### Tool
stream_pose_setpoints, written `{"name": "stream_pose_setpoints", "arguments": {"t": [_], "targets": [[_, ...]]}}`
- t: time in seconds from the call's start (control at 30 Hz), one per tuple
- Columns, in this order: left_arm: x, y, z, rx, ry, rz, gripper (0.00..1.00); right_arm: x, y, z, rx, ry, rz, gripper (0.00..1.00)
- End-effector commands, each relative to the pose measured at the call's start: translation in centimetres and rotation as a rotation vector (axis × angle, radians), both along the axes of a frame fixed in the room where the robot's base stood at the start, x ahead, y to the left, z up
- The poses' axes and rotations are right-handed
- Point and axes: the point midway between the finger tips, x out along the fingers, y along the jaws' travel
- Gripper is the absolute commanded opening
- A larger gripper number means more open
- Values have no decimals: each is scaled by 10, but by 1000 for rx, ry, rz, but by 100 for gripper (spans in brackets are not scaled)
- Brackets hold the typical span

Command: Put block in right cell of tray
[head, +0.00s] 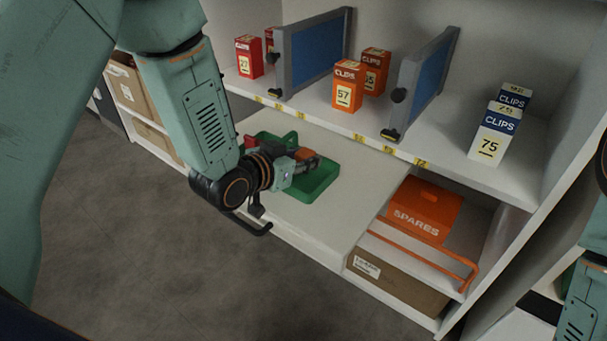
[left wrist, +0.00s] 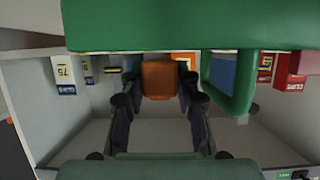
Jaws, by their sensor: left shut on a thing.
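My left gripper (head: 304,164) is shut on an orange block (head: 305,154). It is at the green tray (head: 322,186), which lies on the white lower shelf. In the left wrist view, the orange block (left wrist: 159,79) sits between the two dark fingers of the gripper (left wrist: 160,92). Green tray parts (left wrist: 165,27) cross the top of that view and hang down at the right. The gripper and wrist hide much of the tray's inside, and I cannot tell whether the block touches its floor. My right gripper is out of view.
Above stands a shelf with clips boxes (head: 346,86) and blue-panelled dividers (head: 423,83). An orange spares box (head: 425,211) and a brown carton (head: 398,287) are lower right. A small red item (head: 250,142) shows beside my wrist. The lower shelf is bare right of the tray.

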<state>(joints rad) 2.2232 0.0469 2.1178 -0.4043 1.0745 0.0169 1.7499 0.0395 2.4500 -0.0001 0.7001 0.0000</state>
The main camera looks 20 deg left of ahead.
Motion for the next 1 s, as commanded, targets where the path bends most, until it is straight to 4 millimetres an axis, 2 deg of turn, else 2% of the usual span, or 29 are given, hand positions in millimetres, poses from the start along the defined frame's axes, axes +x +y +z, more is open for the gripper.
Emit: {"name": "stream_pose_setpoints", "arguments": {"t": [0.2,0.63,0.67,0.9,1.0], "targets": [[-1,0,-32,0,3,0,10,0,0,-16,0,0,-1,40],[0,0,-37,0,2,-1,10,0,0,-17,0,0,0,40],[0,0,-36,0,1,-1,33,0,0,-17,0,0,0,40],[0,0,-36,0,1,-1,53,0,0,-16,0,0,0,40],[0,0,-36,0,1,-1,54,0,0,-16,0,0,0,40]]}}
